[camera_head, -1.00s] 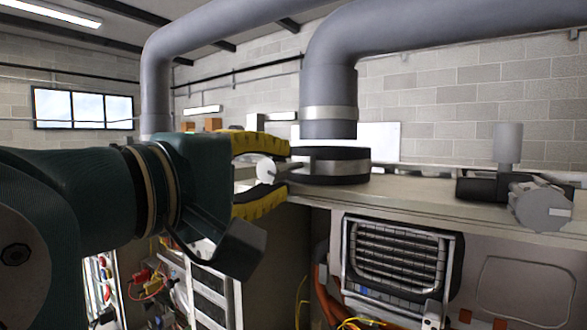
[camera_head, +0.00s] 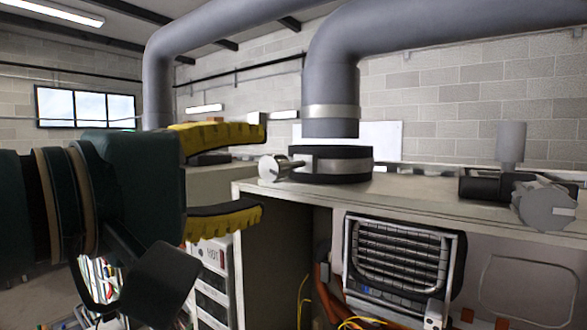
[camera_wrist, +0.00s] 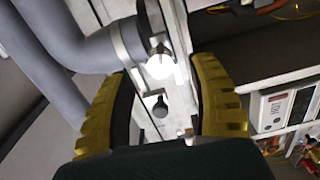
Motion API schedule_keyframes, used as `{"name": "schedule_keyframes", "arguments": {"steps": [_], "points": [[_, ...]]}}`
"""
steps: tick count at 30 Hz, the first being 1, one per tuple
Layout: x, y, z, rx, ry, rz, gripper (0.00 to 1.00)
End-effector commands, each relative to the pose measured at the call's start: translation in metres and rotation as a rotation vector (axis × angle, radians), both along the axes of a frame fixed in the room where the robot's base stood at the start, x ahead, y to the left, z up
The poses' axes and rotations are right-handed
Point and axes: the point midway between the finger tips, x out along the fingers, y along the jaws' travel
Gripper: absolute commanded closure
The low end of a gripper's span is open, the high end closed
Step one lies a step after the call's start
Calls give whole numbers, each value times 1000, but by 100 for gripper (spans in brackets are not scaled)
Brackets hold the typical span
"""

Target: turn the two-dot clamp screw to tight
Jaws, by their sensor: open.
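A pale clamp screw with a round head (camera_head: 270,168) sticks out to the left of the dark and grey clamp collar (camera_head: 331,164) at the foot of the near flue pipe. In the wrist view the screw head (camera_wrist: 160,66) is bright and lies between the fingertips, beyond them. My gripper (camera_head: 262,173) is open and empty, its yellow fingers above and below the screw's level, just left of the head and apart from it. A second pale screw (camera_head: 546,206) sits on a dark clamp (camera_head: 484,187) at the right. No dot marks are readable on either.
The heater cabinet top (camera_head: 420,194) carries both clamps. A grilled unit (camera_head: 400,262) and orange hoses lie below its front edge. The near grey flue pipe (camera_head: 330,90) rises behind the left screw. Open air lies left of the screw.

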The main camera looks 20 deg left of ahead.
Motion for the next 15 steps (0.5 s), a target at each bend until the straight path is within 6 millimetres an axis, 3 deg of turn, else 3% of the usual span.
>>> {"name": "schedule_keyframes", "arguments": {"steps": [6,10,15], "points": [[-51,14,0,0,1,5,40],[-66,17,-1,0,1,2,40],[-71,18,-1,0,2,-1,40]]}}
